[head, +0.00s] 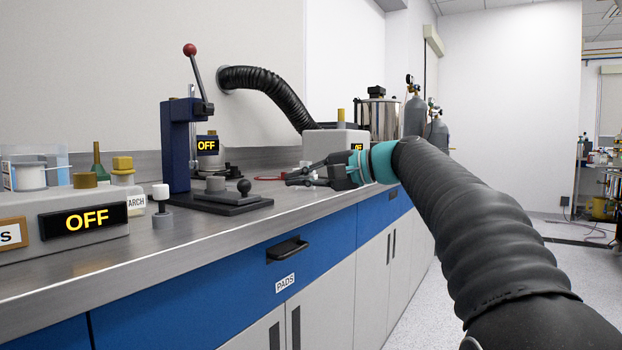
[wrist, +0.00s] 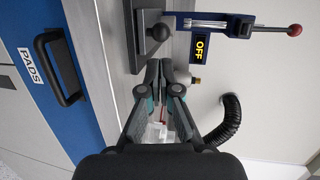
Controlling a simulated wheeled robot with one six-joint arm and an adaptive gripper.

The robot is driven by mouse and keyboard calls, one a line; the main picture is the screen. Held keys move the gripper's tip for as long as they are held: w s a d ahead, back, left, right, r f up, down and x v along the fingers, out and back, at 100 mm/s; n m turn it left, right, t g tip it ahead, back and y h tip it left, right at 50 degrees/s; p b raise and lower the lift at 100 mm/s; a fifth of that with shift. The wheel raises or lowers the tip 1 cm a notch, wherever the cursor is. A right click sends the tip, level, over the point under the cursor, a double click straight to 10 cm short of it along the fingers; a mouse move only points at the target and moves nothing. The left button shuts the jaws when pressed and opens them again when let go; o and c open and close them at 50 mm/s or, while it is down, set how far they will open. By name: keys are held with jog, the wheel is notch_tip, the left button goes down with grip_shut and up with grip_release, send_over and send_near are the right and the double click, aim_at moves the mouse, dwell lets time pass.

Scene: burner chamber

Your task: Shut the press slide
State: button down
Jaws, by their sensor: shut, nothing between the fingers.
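The press has a dark blue column (head: 176,148) with a lever (head: 200,82) topped by a red knob. At its foot is a dark base with a flat slide (head: 236,200), which sticks out toward the counter's front and carries a black ball knob (head: 243,187). The ball knob also shows in the wrist view (wrist: 160,32). My gripper (head: 291,179) is shut and empty, to the right of the knob in the head view. In the wrist view its fingertips (wrist: 158,66) are just below the knob, with a small gap. Whether the slide is fully out is unclear.
Left of the press are a grey box with an OFF display (head: 85,220) and a small white-topped piece (head: 161,196). A black hose (head: 270,90) and a grey unit (head: 335,142) stand behind. A drawer handle (head: 288,249) juts from the blue front.

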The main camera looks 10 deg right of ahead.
jog(key=x, duration=0.8)
jog(key=shift+w+a, duration=0.1)
jog(key=shift+a, duration=0.2)
